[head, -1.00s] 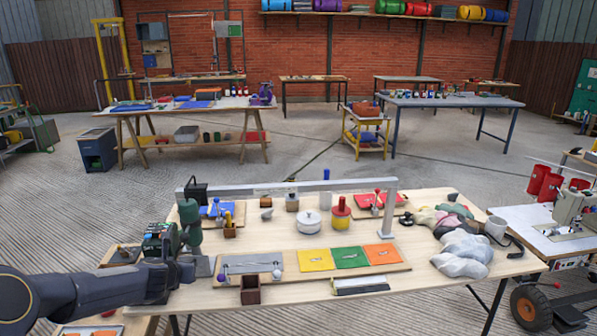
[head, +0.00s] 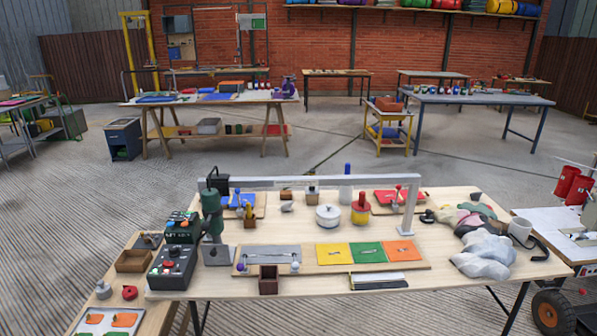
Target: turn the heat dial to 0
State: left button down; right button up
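A dark grey control box (head: 172,268) with red and light knobs or buttons on its sloped top stands at the left front corner of the wooden table. Behind it is a dark box (head: 182,228) with a green display and small coloured controls. A heat dial may be on one of these two boxes; the labels are too small to read, so I cannot tell which control it is or where it points. Both boxes are uncovered in the head view. Neither of my grippers is in view.
A green standing press-like tool (head: 212,212) is right of the boxes. A grey frame bar (head: 310,182) spans the wooden table (head: 330,286). A lower side bench (head: 150,315) at left holds a wooden tray (head: 134,261) and a red knob-like piece (head: 130,292).

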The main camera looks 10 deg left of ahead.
aim_at(174, 251)
jog(key=u, duration=1.25)
jog(key=i+u, duration=0.25)
jog(key=i, duration=0.25)
jog(key=i+l+u, duration=0.1)
jog(key=i+u, duration=0.2)
jog(key=i, duration=0.25)
jog(key=i+l+u, duration=0.25)
jog(key=i, duration=0.25)
